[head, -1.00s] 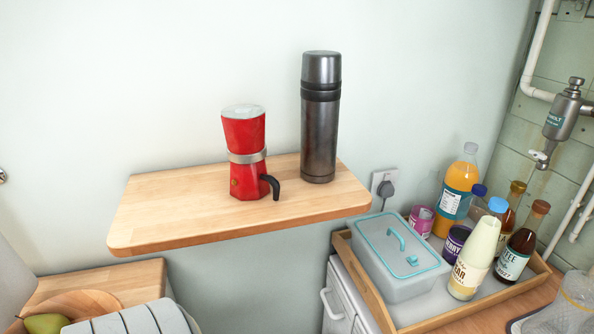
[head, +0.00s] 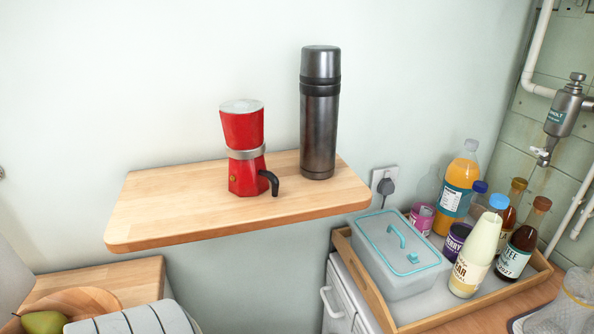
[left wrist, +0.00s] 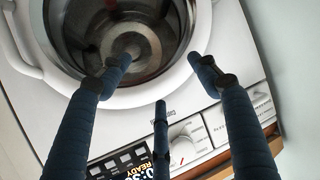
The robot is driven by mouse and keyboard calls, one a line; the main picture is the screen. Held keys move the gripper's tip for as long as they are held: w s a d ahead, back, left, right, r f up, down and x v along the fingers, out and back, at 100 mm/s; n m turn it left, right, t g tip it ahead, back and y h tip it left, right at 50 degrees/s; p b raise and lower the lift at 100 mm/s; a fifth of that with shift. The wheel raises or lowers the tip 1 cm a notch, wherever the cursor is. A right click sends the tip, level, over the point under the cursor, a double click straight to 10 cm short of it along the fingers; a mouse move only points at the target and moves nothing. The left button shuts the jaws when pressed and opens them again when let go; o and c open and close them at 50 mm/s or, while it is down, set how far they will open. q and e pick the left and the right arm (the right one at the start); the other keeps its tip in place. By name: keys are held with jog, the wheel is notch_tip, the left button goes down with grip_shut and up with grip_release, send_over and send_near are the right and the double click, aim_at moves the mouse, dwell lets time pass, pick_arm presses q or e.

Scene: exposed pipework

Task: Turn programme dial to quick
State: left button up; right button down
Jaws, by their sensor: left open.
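The programme dial (left wrist: 190,138) is a pale round knob on the front panel of a white washing machine (left wrist: 98,98) in the left wrist view, which shows the machine upside down. A small red mark shows near the dial; its setting is too small to read. My left gripper (left wrist: 158,68) is open and empty, its dark blue fingers spread in front of the machine. One finger appears just left of the dial in the picture; I cannot tell whether it touches. A dark display (left wrist: 125,162) with lit text is partly hidden by the fingers. My right gripper is in neither view.
The round glass door (left wrist: 125,35) is beyond the fingers. In the head view, a wooden shelf (head: 150,215) holds a red moka pot (head: 243,140) and a steel flask (head: 319,120). A wooden tray (head: 405,325) holds a lidded box (head: 400,262) and several bottles.

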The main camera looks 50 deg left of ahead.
pick_arm(q)
jog(key=s+d+f+g, duration=0.3)
jog(key=s+f, duration=0.5)
jog(key=f, duration=0.3)
jog(key=shift+m+g+y, duration=0.3)
jog(key=shift+g+y, duration=0.1)
jog(key=shift+g, duration=0.5)
jog(key=s+d+f+m+g, duration=0.1)
jog(key=s+d+f+g, duration=0.1)
jog(key=s, duration=0.7)
jog(key=s+d+f+m+g, duration=0.1)
jog(key=s+d+f+g, duration=0.2)
jog(key=s, duration=0.7)
notch_tip(320, 180, down, 4)
jog(key=shift+s+d+r+g, duration=0.15)
jog(key=shift+d+g, duration=0.05)
jog(key=shift+g, duration=1)
